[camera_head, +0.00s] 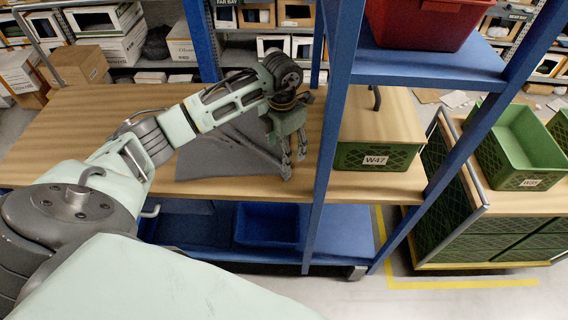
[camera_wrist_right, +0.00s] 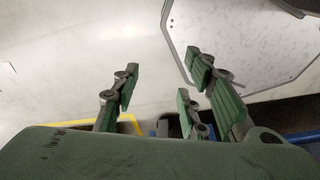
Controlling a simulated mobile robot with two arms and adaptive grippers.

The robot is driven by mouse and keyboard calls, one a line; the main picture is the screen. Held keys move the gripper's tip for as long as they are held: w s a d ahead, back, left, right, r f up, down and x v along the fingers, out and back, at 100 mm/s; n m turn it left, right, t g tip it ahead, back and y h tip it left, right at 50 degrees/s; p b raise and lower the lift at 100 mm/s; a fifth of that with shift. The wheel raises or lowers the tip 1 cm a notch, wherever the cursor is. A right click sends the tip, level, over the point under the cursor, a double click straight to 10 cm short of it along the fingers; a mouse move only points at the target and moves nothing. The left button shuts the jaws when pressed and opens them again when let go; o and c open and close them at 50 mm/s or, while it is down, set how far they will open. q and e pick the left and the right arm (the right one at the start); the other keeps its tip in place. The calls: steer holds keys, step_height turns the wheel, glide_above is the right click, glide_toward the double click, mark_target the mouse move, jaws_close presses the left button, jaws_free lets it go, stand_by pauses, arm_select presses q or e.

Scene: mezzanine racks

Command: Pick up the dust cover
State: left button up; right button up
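The dust cover (camera_head: 218,158) looks like a grey, sloping, tented sheet on the wooden shelf board, left of the blue upright. My left arm reaches across above it. My left gripper (camera_head: 293,162) points down at the cover's right-hand corner, its fingertips apart. Whether a finger touches the cover is hard to tell. Part of the cover is hidden behind my left arm and gripper. My right gripper (camera_wrist_right: 163,88) shows in the right wrist view, its fingers spread and nothing between them, over pale floor. The dust cover is not in that view.
A blue upright (camera_head: 334,110) stands close right of my left gripper. Beyond it a green crate marked W47 (camera_head: 376,158) stands on the board (camera_head: 90,130). A red bin (camera_head: 425,22) is on the upper shelf. A blue bin (camera_head: 268,225) sits below. The board's left part is clear.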

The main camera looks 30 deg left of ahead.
mark_target(282, 176)
arm_select(q)
steer(key=f+b, duration=0.1)
steer(key=f, duration=0.1)
steer(key=f+b, duration=0.1)
steer(key=shift+s+f, duration=0.35)
step_height(282, 176, down, 6)
steer(key=b, duration=0.4)
steer(key=shift+w, duration=0.15)
arm_select(e)
step_height(282, 176, down, 7)
steer(key=s, duration=0.1)
steer(key=shift+s+r, duration=0.15)
steer(key=shift+r, duration=0.05)
arm_select(q)
steer(key=shift+f+b, duration=0.15)
steer(key=shift+b, duration=0.2)
arm_select(e)
steer(key=shift+f, duration=0.2)
arm_select(q)
steer(key=shift+s+d+f, duration=0.2)
steer(key=shift+s, duration=0.1)
jaws_close()
arm_select(e)
steer(key=shift+s, duration=0.1)
arm_select(q)
steer(key=shift+w+a+r, duration=0.1)
steer(key=shift+w+r, duration=0.05)
steer(key=shift+w, duration=0.05)
steer(key=shift+r, duration=0.1)
